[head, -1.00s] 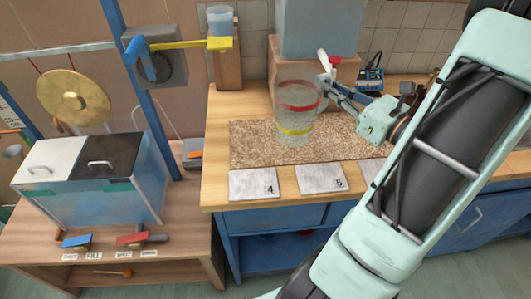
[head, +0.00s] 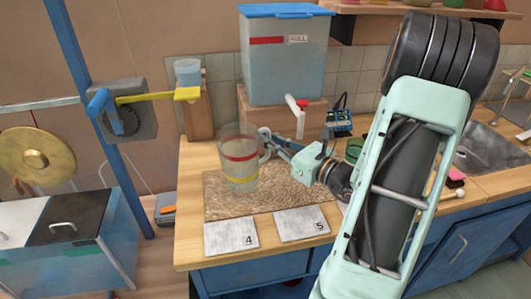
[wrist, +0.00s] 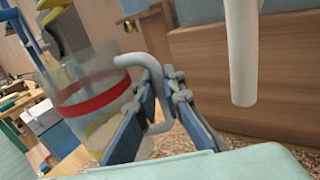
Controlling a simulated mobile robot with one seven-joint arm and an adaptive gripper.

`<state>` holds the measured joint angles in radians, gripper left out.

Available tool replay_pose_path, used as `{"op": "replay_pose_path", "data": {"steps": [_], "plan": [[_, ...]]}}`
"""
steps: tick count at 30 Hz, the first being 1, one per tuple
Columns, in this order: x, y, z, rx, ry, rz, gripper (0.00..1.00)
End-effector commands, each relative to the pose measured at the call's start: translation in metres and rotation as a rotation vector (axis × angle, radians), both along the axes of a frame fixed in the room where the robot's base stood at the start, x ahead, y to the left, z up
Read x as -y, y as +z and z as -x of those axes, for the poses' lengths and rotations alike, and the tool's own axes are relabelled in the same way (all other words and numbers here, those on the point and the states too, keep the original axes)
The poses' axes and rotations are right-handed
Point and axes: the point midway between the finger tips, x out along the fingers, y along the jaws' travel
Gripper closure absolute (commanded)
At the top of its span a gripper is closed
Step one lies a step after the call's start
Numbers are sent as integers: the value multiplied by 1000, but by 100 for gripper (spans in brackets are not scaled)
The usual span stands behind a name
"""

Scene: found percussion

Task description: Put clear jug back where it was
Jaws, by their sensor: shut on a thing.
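The clear jug (head: 240,163) has a red band near its top and a yellow band lower down. It appears upright over the brown speckled mat (head: 290,195); whether its base touches the mat I cannot tell. My gripper (head: 272,142) comes from the right and is shut on the jug's handle. In the wrist view the jug (wrist: 95,95) is at the left, and its pale handle (wrist: 160,100) runs between the fingers of my gripper (wrist: 160,88). The jug looks empty or nearly so.
A large water tank (head: 285,60) with a red-and-white tap (head: 299,108) stands on a wooden block behind the jug. Plates numbered 4 (head: 231,236) and 5 (head: 302,223) lie in front of the mat. A yellow lever (head: 160,97) and small tub (head: 188,72) are back left. A sink (head: 488,150) is right.

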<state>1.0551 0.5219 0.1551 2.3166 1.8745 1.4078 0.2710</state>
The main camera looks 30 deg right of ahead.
Motion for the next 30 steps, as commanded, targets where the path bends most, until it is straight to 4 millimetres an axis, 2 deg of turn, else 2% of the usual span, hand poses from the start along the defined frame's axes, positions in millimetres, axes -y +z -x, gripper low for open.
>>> {"op": "replay_pose_path", "data": {"steps": [6, 12, 26, 27, 30], "plan": [[-6, -17, -12, 0, 1, -3, 100], [-4, -41, -11, 0, -1, -2, 100], [-4, -49, -10, 2, -1, 0, 100], [-4, -47, -10, 1, -1, 1, 87], [-4, -47, -10, 1, -1, 1, 76]]}}
